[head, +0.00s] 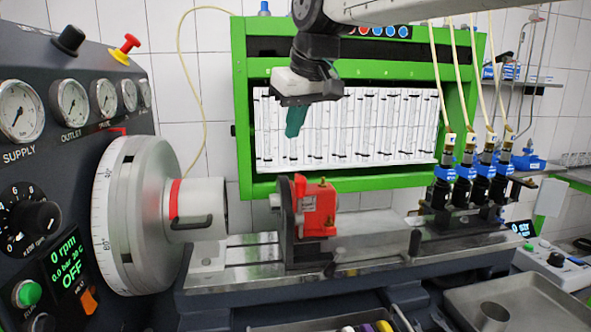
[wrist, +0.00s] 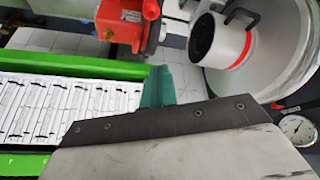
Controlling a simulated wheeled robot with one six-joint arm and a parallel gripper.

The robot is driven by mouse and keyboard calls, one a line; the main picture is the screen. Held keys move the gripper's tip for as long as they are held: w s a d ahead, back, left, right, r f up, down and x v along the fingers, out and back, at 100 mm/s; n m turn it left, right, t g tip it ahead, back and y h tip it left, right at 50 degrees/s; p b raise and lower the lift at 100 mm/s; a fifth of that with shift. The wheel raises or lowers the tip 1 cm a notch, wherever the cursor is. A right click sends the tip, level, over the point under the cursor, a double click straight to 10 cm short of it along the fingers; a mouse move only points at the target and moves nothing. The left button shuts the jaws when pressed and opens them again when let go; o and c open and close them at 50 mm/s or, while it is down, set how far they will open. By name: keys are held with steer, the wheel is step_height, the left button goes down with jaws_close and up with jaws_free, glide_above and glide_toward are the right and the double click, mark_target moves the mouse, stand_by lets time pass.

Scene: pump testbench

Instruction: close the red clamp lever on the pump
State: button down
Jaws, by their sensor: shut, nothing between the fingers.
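The red pump (head: 318,212) sits against a dark upright bracket (head: 286,215) on the metal bed, with brass fittings on it. A narrow red upright piece (head: 299,186) shows at its upper left and may be the clamp lever. In the wrist view, the red pump body (wrist: 112,24) is at the top edge, with a rounded red end (wrist: 151,9) beside it, partly cut off. My gripper (head: 293,130), with teal fingers, hangs above and behind the pump, apart from it. Its fingers are shut and empty, and they also show in the wrist view (wrist: 158,86).
A large grey drive drum (head: 140,215) with a black-handled hub stands left of the pump. The green-framed tube rack (head: 345,180) is behind. Several black and blue injectors (head: 470,185) stand at the right. A metal tray (head: 530,300) is at the front right.

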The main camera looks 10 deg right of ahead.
glide_above(300, 201)
steer(key=w+a, duration=0.2)
steer(key=w, duration=0.3)
step_height(300, 201, down, 9)
steer(key=shift+s+a+r, duration=0.15)
steer(key=shift+r, duration=0.05)
steer(key=shift+s+f, duration=0.1)
steer(key=shift+f, duration=0.2)
steer(key=shift+s+d+f, duration=0.1)
steer(key=shift+s+d, duration=0.35)
steer(key=shift+s, duration=0.35)
steer(key=shift+s+d+f, duration=0.1)
steer(key=shift+s+d, duration=0.3)
steer(key=shift+s, duration=0.35)
